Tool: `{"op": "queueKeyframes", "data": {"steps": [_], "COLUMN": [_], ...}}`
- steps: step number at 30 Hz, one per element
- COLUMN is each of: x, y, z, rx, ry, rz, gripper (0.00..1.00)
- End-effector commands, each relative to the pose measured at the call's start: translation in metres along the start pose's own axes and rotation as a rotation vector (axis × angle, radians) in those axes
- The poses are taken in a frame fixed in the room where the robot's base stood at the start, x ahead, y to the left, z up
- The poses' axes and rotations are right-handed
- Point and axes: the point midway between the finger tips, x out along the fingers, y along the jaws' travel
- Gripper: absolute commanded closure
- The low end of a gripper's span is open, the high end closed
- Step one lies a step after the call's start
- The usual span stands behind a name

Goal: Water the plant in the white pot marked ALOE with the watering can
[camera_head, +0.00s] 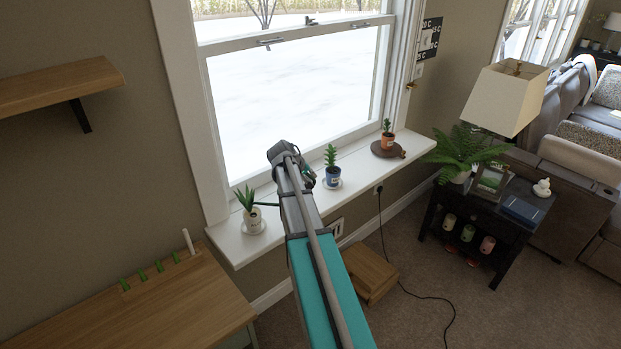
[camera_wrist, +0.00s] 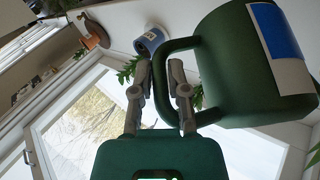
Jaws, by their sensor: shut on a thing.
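The dark green watering can (camera_wrist: 235,75), with a blue and white label, fills the right of the wrist view. My gripper (camera_wrist: 160,80) is shut on its handle. In the head view, my arm hides most of the can. A thin dark spout (camera_head: 267,204) sticks out left of my gripper (camera_head: 305,172), its tip close to the plant in the white pot (camera_head: 253,222). This pot stands on a saucer at the sill's left end, with upright green leaves. Its marking is too small to read. I see no water. A leaf tip (camera_wrist: 313,158) shows at the wrist view's right edge.
A blue pot (camera_head: 333,177) with a plant stands on the white windowsill (camera_head: 356,157), just right of my gripper. A terracotta pot (camera_head: 388,141) stands on a round wooden board farther right. A wooden desk (camera_head: 165,300) is below left, and a wall shelf (camera_head: 60,88) is upper left.

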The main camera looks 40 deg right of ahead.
Motion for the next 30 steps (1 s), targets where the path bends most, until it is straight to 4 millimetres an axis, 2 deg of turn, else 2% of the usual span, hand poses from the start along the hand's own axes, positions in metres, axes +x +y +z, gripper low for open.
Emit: {"op": "queueKeyframes", "data": {"steps": [22,30], "x": [-0.017,-0.013], "y": [0.003,0.002], "z": [-0.007,-0.005], "rx": [-0.028,-0.023], "ry": [-0.013,-0.012], "rz": [0.064,0.054], "gripper": [1.0,1.0]}}
